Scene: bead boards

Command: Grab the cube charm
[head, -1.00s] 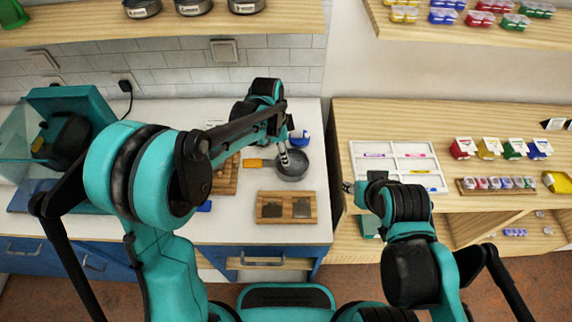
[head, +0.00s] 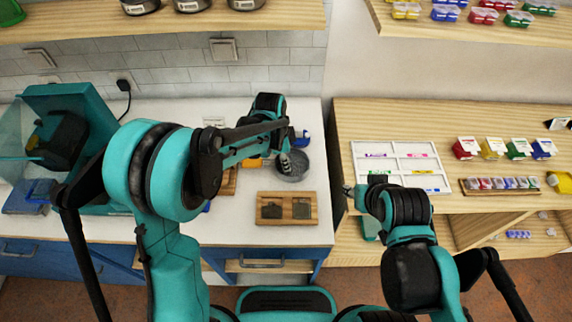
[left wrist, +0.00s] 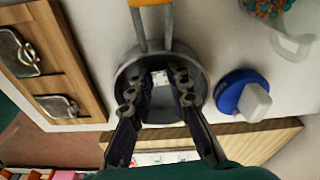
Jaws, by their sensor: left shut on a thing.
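The cube charm (left wrist: 159,76) is a small pale block in the left wrist view, between my left fingertips and inside a round grey pan (left wrist: 134,72). My left gripper (left wrist: 155,90) reaches down into the pan and is shut on the charm. In the head view the left gripper (head: 285,160) is over the pan (head: 297,174), and the charm is too small to make out there. My right gripper (head: 348,189) is beside the white sectioned tray, far from the pan; its fingers are too small to read.
The pan has an orange-yellow handle (head: 251,162). A blue round item with a white grip (left wrist: 236,92) stands close beside the pan. A wooden board with two metal plates (head: 287,221) lies in front. A white tray (head: 389,165) sits on the right-hand table.

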